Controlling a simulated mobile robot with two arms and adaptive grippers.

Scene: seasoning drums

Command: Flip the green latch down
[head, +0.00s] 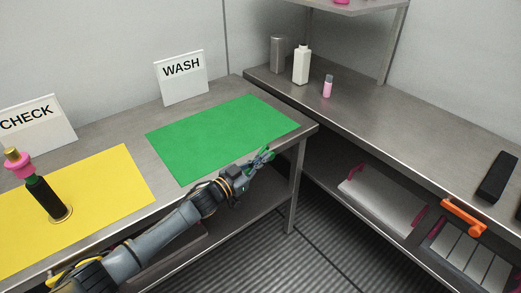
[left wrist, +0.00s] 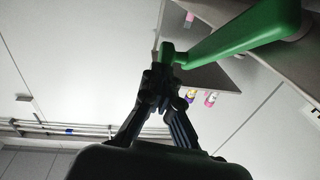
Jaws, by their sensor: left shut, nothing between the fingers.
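The green latch (left wrist: 235,35) shows large in the left wrist view, as a bar slanting from the upper right down to a blunt end near the middle. My left gripper (left wrist: 163,82) is shut and empty, its fingertips just below that blunt end in the picture. I cannot tell whether they touch it. In the head view my left gripper (head: 262,158) is by the front edge of the table, near the right front part of the green mat. I cannot make out the latch clearly there. My right gripper is not in view.
The green mat (head: 215,135) and the yellow mat (head: 110,185) lie on the left table. A black and pink bottle (head: 45,195) stands on the yellow mat. The right counter holds a white bottle (head: 301,66) and an orange handle (head: 463,216) at its front. Open floor (head: 335,255) lies between.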

